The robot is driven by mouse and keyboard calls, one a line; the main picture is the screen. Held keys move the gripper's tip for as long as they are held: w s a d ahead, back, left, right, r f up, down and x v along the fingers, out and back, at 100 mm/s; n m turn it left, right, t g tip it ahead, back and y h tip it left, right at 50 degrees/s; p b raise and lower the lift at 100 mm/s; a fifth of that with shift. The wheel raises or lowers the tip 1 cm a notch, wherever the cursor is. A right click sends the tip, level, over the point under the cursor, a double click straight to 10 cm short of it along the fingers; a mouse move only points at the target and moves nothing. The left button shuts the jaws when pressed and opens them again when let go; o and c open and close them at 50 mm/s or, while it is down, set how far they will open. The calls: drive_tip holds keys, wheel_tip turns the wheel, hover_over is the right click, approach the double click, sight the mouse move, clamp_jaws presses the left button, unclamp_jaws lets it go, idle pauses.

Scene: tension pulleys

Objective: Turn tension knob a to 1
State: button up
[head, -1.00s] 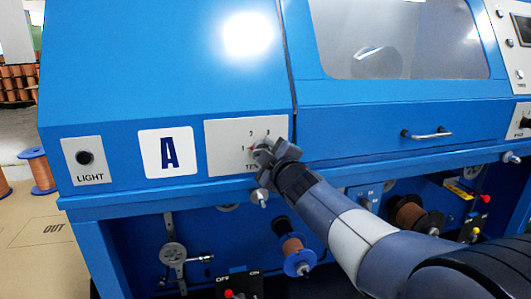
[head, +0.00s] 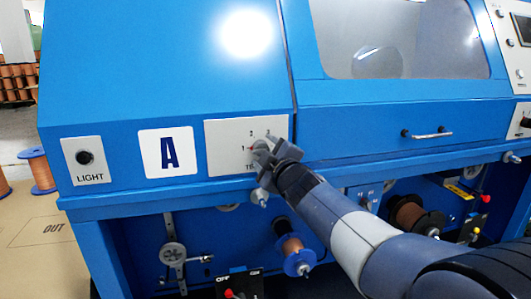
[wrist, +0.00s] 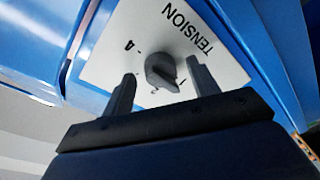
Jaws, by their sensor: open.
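The tension knob (wrist: 162,70) is a dark grey round knob with a raised grip, on a white TENSION plate (head: 228,134). The plate also fills much of the wrist view (wrist: 225,65), where its lettering is upside down. My gripper (wrist: 161,70) is open, with one finger on each side of the knob. I see gaps between the fingers and the knob in the wrist view. In the head view my gripper (head: 264,151) hides most of the knob. A small red mark shows beside the numeral 1 there. The right finger covers part of the scale in the wrist view.
A sign with the letter A (head: 165,152) and a LIGHT panel (head: 84,159) are left of the plate. A spool (head: 292,248), a pulley (head: 173,254) and an ON/OFF switch panel (head: 238,283) sit below. A handle (head: 428,134) juts out at the right.

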drive_tip(key=p+v, duration=0.1)
drive_tip(key=v, duration=0.9)
drive_tip(key=shift+p, duration=0.4)
drive_tip(key=b+x, duration=0.2)
drive_tip(key=x, duration=0.8)
drive_tip(key=shift+w, duration=0.25)
drive_tip(key=shift+s, duration=0.1)
